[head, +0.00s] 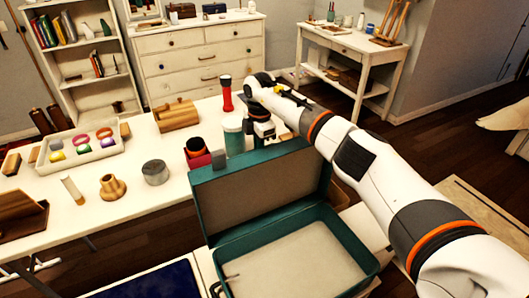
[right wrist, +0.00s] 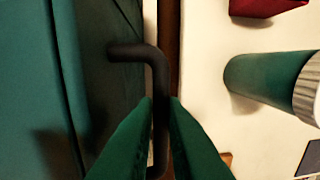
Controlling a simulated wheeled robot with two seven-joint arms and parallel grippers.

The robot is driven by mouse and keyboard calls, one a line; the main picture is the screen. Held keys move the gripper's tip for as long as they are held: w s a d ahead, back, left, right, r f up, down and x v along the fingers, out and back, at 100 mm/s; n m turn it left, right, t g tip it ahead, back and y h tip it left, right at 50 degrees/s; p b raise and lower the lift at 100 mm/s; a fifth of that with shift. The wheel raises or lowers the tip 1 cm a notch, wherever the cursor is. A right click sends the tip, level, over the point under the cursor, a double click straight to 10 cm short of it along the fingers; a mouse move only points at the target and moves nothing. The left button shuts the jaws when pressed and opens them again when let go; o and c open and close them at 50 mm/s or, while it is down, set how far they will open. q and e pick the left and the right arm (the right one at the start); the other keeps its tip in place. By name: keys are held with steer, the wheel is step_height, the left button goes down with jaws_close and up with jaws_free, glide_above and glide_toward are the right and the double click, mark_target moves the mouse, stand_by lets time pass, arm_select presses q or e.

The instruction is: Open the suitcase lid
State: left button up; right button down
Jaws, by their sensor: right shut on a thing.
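The teal suitcase (head: 196,212) is in the lower middle of the head view. Its lid (head: 255,190) stands raised, roughly upright, showing a beige inner side; the base (head: 290,265) has a pale empty-looking interior. My right gripper (head: 264,142) is behind the top edge of the lid, partly hidden by it. In the right wrist view its green fingers (right wrist: 162,105) are shut on the dark handle (right wrist: 138,50) on the lid's outer face. My left gripper is not in view.
A white table (head: 135,215) lies behind and left of the suitcase. A dresser (head: 205,60) stands at the back.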

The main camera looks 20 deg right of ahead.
steer(key=shift+w+f, duration=0.2)
steer(key=shift+f, duration=0.45)
steer(key=shift+w, duration=0.1)
steer(key=c, duration=1.7)
jaws_free()
steer(key=shift+o, duration=1.1)
steer(key=shift+w, duration=0.2)
steer(key=shift+r, duration=0.1)
steer(key=shift+r, duration=0.1)
step_height(320, 180, up, 12)
steer(key=shift+s+b, duration=0.4)
